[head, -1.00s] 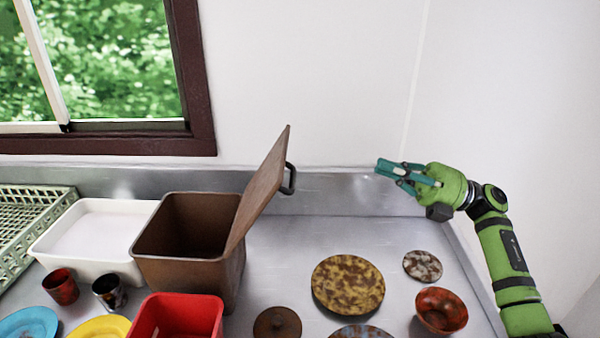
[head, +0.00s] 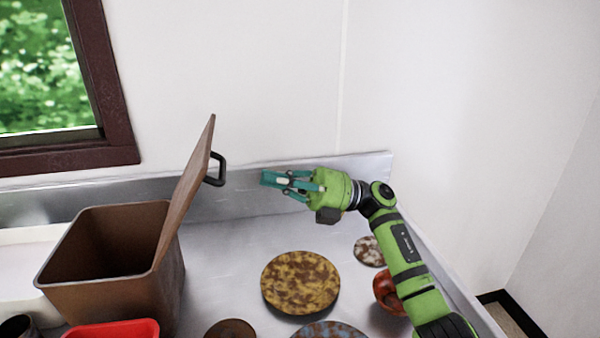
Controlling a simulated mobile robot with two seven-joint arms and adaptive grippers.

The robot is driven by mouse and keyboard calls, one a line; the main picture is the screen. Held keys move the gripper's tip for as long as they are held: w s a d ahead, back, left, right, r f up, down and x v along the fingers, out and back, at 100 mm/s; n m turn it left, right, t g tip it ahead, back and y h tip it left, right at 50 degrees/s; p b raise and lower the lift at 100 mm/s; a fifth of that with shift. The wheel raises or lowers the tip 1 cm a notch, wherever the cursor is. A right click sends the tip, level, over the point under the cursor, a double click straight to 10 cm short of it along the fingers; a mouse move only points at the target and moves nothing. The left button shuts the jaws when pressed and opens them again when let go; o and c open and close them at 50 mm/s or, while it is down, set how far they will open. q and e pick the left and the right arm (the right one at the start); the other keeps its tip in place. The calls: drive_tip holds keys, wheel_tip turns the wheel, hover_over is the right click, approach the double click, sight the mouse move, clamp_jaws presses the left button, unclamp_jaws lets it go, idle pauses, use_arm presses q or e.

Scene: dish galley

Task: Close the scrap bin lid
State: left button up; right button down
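The brown scrap bin (head: 118,292) stands on the metal counter at the left, its top open. Its brown lid (head: 187,192) is hinged on the bin's right side and stands up, leaning a little to the right. A dark handle (head: 217,170) sticks out from the lid's right face. My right gripper (head: 268,179) is to the right of the handle, pointing left at it, with a clear gap between them. Its teal fingers look close together, with nothing seen between them; whether they are shut is unclear. My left gripper is out of view.
A red container (head: 112,331) stands in front of the bin. A white tub (head: 22,268) is left of it. The wall rises behind.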

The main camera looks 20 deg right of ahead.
drive_tip(key=p+x, duration=0.2)
drive_tip(key=x, duration=0.3)
drive_tip(key=shift+w+a+r, duration=0.1)
drive_tip(key=shift+a, duration=0.2)
drive_tip(key=shift+r+p, duration=0.15)
drive_tip(key=shift+p, duration=0.15)
